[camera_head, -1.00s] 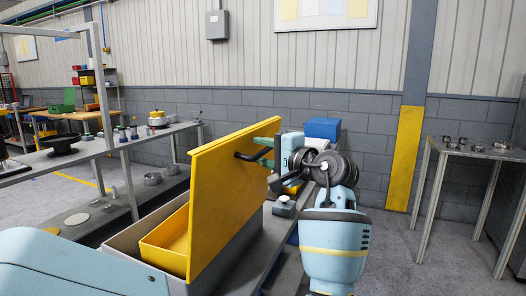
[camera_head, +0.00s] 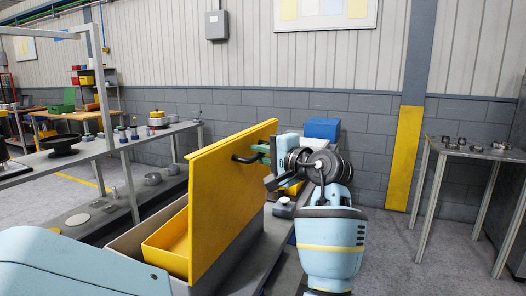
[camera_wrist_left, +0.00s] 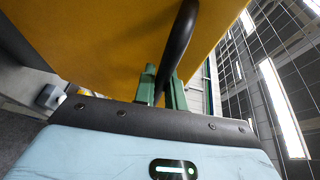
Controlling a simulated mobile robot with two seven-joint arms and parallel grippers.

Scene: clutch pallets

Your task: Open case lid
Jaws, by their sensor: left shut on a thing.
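The yellow case lid (camera_head: 225,195) stands nearly upright along the right side of the grey case (camera_head: 127,237), which is open on its left. A yellow inner tray (camera_head: 166,243) shows inside. A dark curved handle (camera_head: 242,159) is on the lid's right face. My left gripper (camera_head: 260,154) is at this handle, shut on it. In the left wrist view the green fingers (camera_wrist_left: 162,88) meet the dark handle (camera_wrist_left: 178,45) in front of the yellow lid (camera_wrist_left: 100,45). My right gripper is not in view.
The case is on a grey bench. A blue box (camera_head: 322,128) stands behind my left wrist. A shelf unit (camera_head: 100,155) with a black dish and several metal parts is at the left. A small table (camera_head: 470,150) with metal parts is at the right.

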